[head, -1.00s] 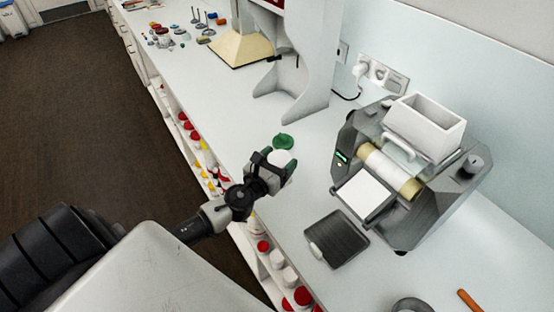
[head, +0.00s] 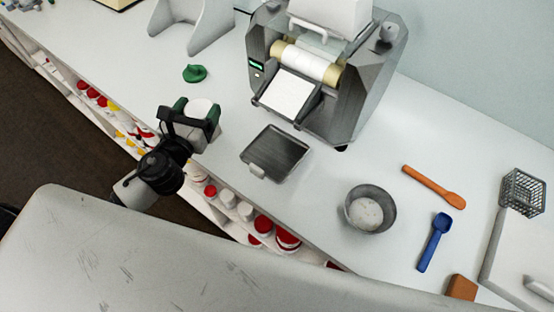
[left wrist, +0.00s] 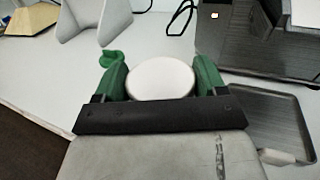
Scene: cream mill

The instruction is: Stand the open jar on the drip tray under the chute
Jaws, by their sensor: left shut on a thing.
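My left gripper (head: 198,110) is shut on a white jar (head: 201,106), near the counter's front edge. In the left wrist view the jar (left wrist: 160,78) sits between the green fingers, showing a pale round top; I cannot make out its inside. The dark grey drip tray (head: 277,150) lies empty to the right of the jar, with a light tab at its front. Behind it stands the grey mill (head: 345,98) with rollers and a white sloping chute (head: 287,95). My right gripper is not in view.
A green lid (head: 194,73) lies behind the jar. A metal bowl with white contents (head: 368,210), an orange spatula (head: 434,187), a blue scoop (head: 434,243) and a wire basket (head: 522,192) are to the right. Red-lidded jars (head: 287,238) fill the shelf below. Counter between jar and tray is clear.

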